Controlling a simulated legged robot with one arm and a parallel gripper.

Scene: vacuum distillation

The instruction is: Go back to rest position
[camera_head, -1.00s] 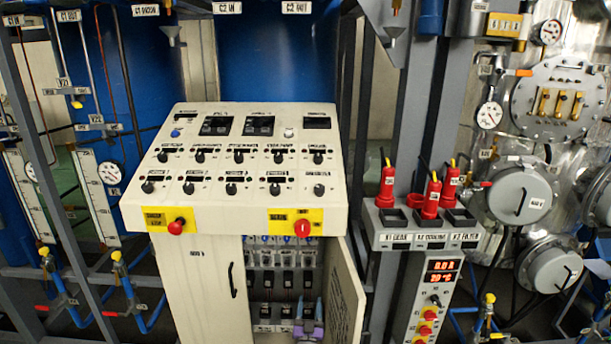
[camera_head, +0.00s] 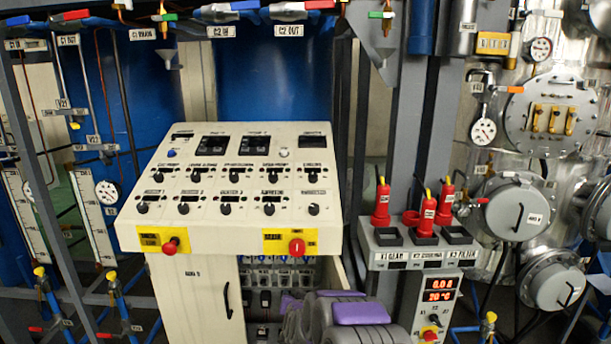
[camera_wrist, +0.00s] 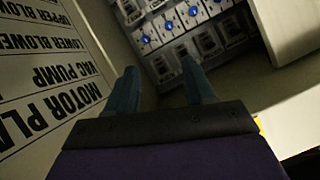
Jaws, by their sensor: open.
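My gripper (camera_wrist: 159,66) shows in the wrist view with its two dark fingers apart and nothing between them. Beyond the fingers is the inside of the control cabinet, with a row of breakers (camera_wrist: 168,24) bearing blue round parts. The open cabinet door (camera_wrist: 40,70) with printed labels is on the left in the wrist view. The gripper's fingers are not visible there. The breaker rows (camera_head: 278,273) show above the arm.
To the right stands a socket box (camera_head: 418,257) with red plugs, above a display panel (camera_head: 440,290). Pipes and gauges surround both sides.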

